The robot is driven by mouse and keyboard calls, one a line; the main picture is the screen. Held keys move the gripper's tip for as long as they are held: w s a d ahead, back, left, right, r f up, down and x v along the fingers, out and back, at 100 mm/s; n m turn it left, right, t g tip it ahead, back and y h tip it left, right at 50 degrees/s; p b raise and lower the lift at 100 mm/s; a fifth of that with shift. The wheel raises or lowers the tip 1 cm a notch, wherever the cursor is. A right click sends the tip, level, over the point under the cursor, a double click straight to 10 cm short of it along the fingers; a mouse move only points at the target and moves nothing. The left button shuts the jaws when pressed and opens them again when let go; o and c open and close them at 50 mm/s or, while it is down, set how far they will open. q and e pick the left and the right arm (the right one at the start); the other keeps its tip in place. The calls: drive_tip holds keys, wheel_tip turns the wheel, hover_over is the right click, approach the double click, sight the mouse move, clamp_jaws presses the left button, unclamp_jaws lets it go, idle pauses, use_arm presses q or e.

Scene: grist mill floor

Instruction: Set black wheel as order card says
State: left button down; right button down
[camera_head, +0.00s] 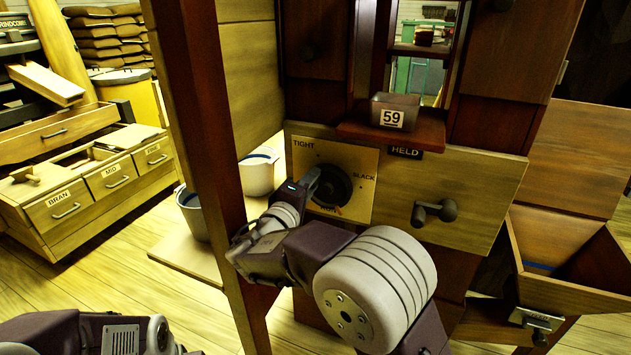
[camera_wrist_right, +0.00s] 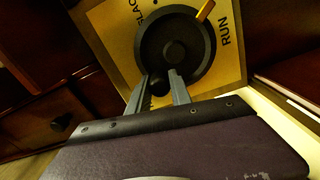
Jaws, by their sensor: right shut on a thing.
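The black wheel (camera_head: 336,186) is mounted on a brass plate (camera_head: 366,160) lettered TIGHT at upper left, SLACK at right and RUN at the bottom. In the right wrist view the wheel (camera_wrist_right: 178,42) has a yellow-orange pointer (camera_wrist_right: 205,11) near its edge, close to RUN. My right gripper (camera_wrist_right: 167,92) is shut on the wheel's knob (camera_wrist_right: 160,86), at the wheel's rim. In the head view its arm partly covers the wheel and the RUN lettering. I cannot make out an order card. Only a left arm link shows at the bottom left; the left gripper is out of frame.
A grey box marked 59 (camera_head: 394,112) sits on a red-brown ledge above a HELD sign (camera_head: 405,152). A dark crank handle (camera_head: 434,212) is right of the plate. A wooden post (camera_head: 205,150) stands left of my arm. A wooden chute (camera_head: 570,262) is at right.

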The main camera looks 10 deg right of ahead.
drive_tip(key=n, duration=0.3)
drive_tip(key=shift+w+a+f+p, duration=0.25)
drive_tip(key=shift+a+f+p, duration=0.1)
drive_tip(key=shift+a+p, duration=0.05)
drive_tip(key=shift+w+a+f+n+p, duration=0.1)
drive_tip(key=shift+f+n+p, duration=0.5)
drive_tip(key=shift+n, duration=0.75)
drive_tip(key=shift+w+a+f+n+p, duration=0.15)
drive_tip(key=shift+f+n+p, duration=0.25)
drive_tip(key=shift+n+p, duration=0.7)
drive_tip(key=shift+a+f+n+p, duration=0.1)
drive_tip(key=shift+f+n+p, duration=0.4)
drive_tip(key=shift+n, duration=1.05)
drive_tip(key=shift+f, duration=0.1)
drive_tip(key=c, duration=1.2)
unclamp_jaws()
drive_tip(key=shift+o, duration=0.2)
drive_tip(key=shift+r, duration=0.2)
